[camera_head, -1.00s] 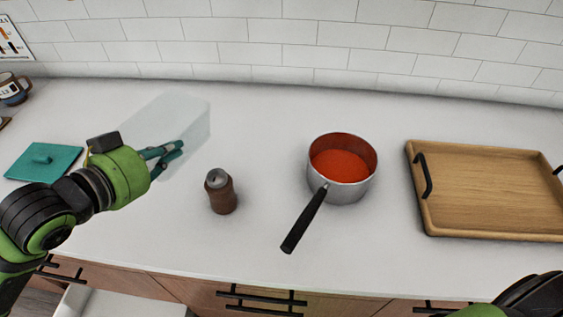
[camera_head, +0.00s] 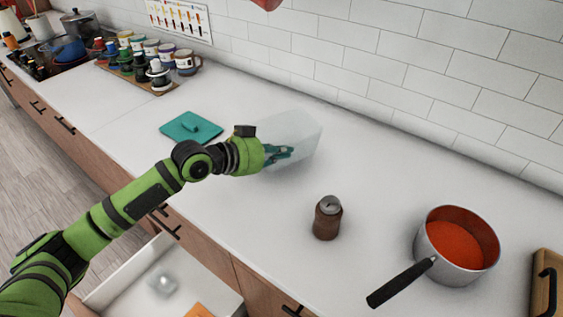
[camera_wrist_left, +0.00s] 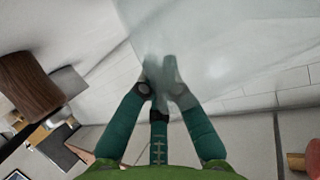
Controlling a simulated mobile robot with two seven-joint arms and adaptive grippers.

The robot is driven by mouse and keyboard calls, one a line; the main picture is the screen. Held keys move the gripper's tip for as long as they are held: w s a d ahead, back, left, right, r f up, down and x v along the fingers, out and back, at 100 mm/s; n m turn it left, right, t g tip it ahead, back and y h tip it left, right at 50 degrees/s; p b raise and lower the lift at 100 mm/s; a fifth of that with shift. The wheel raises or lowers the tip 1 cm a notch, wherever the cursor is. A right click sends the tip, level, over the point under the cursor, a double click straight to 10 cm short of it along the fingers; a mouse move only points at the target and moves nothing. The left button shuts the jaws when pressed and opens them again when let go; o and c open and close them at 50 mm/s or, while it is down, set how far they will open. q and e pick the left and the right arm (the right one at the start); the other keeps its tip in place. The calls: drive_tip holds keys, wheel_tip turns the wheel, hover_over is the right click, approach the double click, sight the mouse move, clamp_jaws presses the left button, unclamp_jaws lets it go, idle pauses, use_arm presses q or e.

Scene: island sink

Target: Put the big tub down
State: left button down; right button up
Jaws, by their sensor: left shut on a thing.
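The big tub (camera_head: 300,138) is a clear, frosted box. It is over the white counter, right of a flat teal lid (camera_head: 190,127) and behind a brown can (camera_head: 327,218). My left gripper (camera_head: 280,153) is shut on the near side of the tub. In the left wrist view, the fingertips (camera_wrist_left: 162,75) meet the see-through tub wall (camera_wrist_left: 215,35). I cannot tell whether its base touches the counter. My right gripper is out of view.
A pot of red sauce (camera_head: 457,245) stands at the right, its black handle pointing forward. An open drawer (camera_head: 215,285) is below the counter's front edge. Mugs and bottles (camera_head: 140,60) stand at the back left. Bare counter lies around the tub.

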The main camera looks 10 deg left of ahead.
use_arm(q)
wheel_tip(320, 180, down, 4)
drive_tip(key=shift+r+p, duration=0.25)
drive_tip(key=shift+p, duration=0.15)
drive_tip(key=shift+f, duration=0.2)
drive_tip(key=shift+f, duration=0.2)
drive_tip(key=c, duration=1.4)
unclamp_jaws()
